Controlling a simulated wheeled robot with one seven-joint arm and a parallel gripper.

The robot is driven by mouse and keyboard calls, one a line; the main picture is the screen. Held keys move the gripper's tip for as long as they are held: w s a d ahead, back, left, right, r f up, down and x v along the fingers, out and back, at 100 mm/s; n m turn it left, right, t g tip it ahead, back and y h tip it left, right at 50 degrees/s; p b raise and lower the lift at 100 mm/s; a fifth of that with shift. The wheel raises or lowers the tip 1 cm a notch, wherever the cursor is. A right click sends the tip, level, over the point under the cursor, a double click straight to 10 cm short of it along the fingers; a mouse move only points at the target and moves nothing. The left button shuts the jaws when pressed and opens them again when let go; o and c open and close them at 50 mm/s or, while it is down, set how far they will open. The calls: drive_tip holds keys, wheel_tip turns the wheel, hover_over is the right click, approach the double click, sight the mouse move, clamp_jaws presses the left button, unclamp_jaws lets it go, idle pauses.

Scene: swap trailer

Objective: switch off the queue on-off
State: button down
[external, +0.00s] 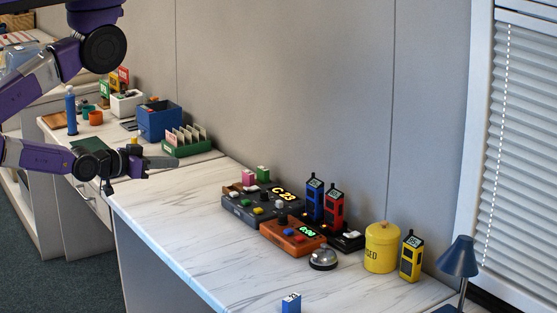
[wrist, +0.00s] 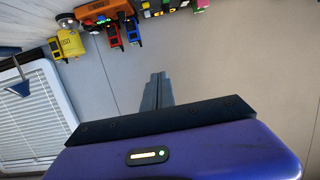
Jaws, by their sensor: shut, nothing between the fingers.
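A dark grey box with a lit display reading C 23 (external: 262,207) stands on the marble-look desk and carries several coloured buttons and knobs. It looks like the queue unit, but I cannot tell which control is its on-off. An orange box with a green display (external: 291,237) stands in front of it; it also shows at the top of the wrist view (wrist: 103,8). My gripper (external: 176,161) is shut and empty, held above the left part of the desk, apart from both boxes. In the wrist view its fingers (wrist: 157,88) are together.
Blue (external: 314,199) and red (external: 334,206) handsets stand in a black charger behind the orange box. A silver bell (external: 323,258), yellow canister (external: 382,247), yellow handset (external: 411,257) and blue lamp (external: 457,257) are at right. The desk's left middle (external: 170,210) is clear.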

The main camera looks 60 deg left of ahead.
drive_tip(key=w+a+n+y+b, duration=0.1)
drive_tip(key=w+a+y, duration=0.1)
drive_tip(key=w+a, duration=0.75)
drive_tip(key=w+a+n+y, duration=0.15)
drive_tip(key=w+a, duration=0.45)
drive_tip(key=w, duration=0.6)
wheel_tip(320, 180, down, 8)
drive_tip(key=w+d+m+g+h, duration=0.1)
drive_tip(key=d+m+g+h, duration=0.1)
drive_tip(key=g+h, duration=0.2)
drive_tip(key=shift+w+d+r+m, duration=0.2)
drive_tip(key=shift+w+d+m, duration=0.05)
drive_tip(key=shift+m, duration=0.1)
hover_over(256, 187)
drive_tip(key=s, duration=0.3)
wheel_tip(256, 187, down, 5)
drive_tip(key=shift+s+a+f, duration=0.1)
drive_tip(key=shift+s, duration=0.05)
drive_tip(key=f, duration=0.3)
drive_tip(key=shift+s+f+p, duration=0.1)
drive_tip(key=shift+s+p, duration=0.3)
drive_tip(key=shift+s+f, duration=0.1)
drive_tip(key=shift+f, duration=0.4)
